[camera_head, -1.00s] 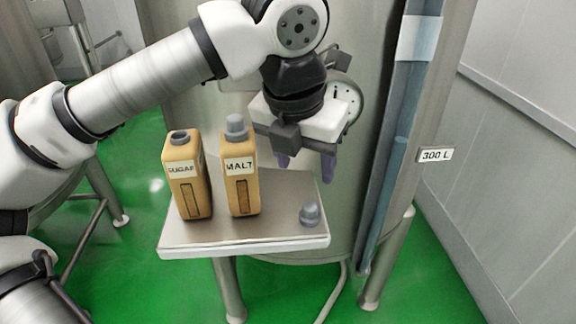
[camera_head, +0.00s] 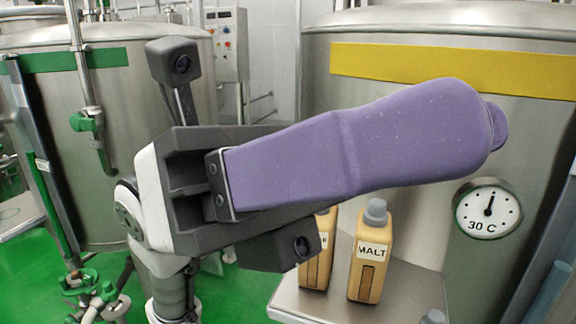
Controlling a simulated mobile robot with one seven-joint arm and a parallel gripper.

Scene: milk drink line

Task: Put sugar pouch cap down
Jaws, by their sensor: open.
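The loose grey cap (camera_head: 433,317) rests on the shelf at its front right, partly cut off by the lower picture edge. The tan sugar pouch (camera_head: 317,268) stands at the shelf's left, its top and most of its label hidden behind my gripper. My gripper (camera_head: 494,122) is open and empty, large and close to the camera, well above and apart from the cap. Its near purple finger points right and covers most of the other finger, whose tip just shows.
The tan MALT pouch (camera_head: 366,272) stands upright beside the sugar pouch with its grey cap (camera_head: 376,212) on. The metal shelf (camera_head: 300,303) is attached to a steel tank (camera_head: 420,110) with a round gauge (camera_head: 487,208). Another tank (camera_head: 110,90) stands at left.

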